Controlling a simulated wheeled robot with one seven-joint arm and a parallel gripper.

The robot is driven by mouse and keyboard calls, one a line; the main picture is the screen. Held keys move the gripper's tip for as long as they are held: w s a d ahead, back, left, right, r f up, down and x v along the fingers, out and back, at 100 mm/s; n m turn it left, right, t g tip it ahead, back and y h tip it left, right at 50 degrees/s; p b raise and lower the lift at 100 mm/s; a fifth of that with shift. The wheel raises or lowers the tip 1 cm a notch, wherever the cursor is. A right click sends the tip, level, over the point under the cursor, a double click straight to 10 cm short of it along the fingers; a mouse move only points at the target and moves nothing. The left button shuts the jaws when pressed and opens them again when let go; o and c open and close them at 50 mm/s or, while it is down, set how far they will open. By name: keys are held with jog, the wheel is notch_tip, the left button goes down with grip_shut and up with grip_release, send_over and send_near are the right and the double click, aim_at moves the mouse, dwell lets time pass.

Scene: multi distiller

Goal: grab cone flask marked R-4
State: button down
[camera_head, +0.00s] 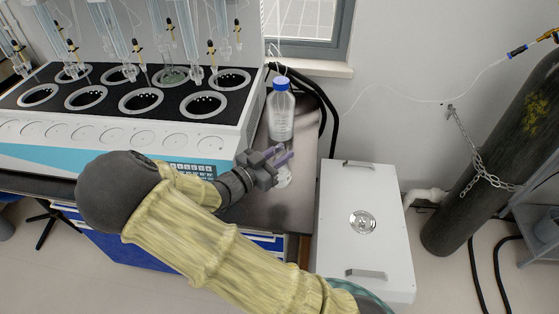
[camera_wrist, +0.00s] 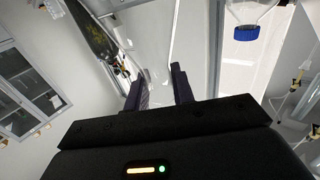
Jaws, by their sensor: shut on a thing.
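My gripper (camera_head: 277,158) is over the dark bench top, to the right of the heating unit. Its fingers are shut on a small clear glass flask, whose body (camera_head: 284,180) shows below the fingers, low over or on the bench. I cannot tell whether it touches the bench. In the wrist view the two dark fingers (camera_wrist: 159,88) stand a little apart, and the glass between them is hard to make out. No R-4 marking can be read. Another flask-like vessel (camera_head: 174,76) sits in a back well of the heating unit.
A clear bottle with a blue cap (camera_head: 281,112) stands just behind my gripper; the wrist view also shows it (camera_wrist: 246,14). The multi-well heating unit (camera_head: 130,135) fills the left. A white box (camera_head: 364,250) stands right of the bench, and a chained gas cylinder (camera_head: 500,150) is farther right.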

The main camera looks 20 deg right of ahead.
jog(key=shift+r, duration=1.1)
